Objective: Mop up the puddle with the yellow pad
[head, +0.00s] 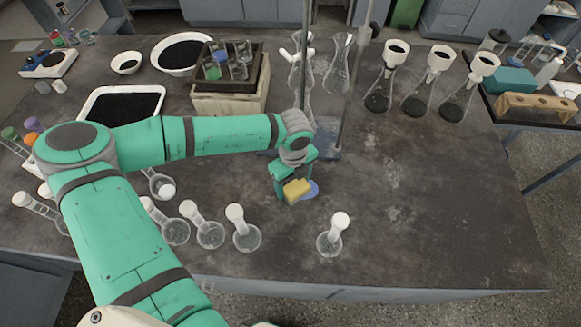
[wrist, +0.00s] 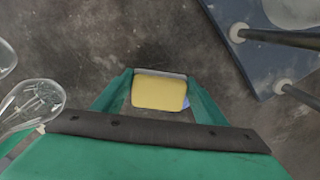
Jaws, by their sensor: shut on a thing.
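The yellow pad (head: 297,189) is held between the fingers of my gripper (head: 294,191), low over the dark bench top near its middle. In the wrist view the pad (wrist: 160,92) sits between my two green fingertips (wrist: 160,90), with a pale edge along its far side. A small blue patch (head: 312,188), which may be the puddle, shows at the right side of the pad, partly hidden by it. It also peeks out at the pad's lower right in the wrist view (wrist: 186,102). I cannot tell whether the pad touches the bench.
A stand with metal rods (head: 350,90) rises from a blue base (wrist: 285,55) just behind my gripper. Filter flasks (head: 418,98) stand back right. The right bench top is clear.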

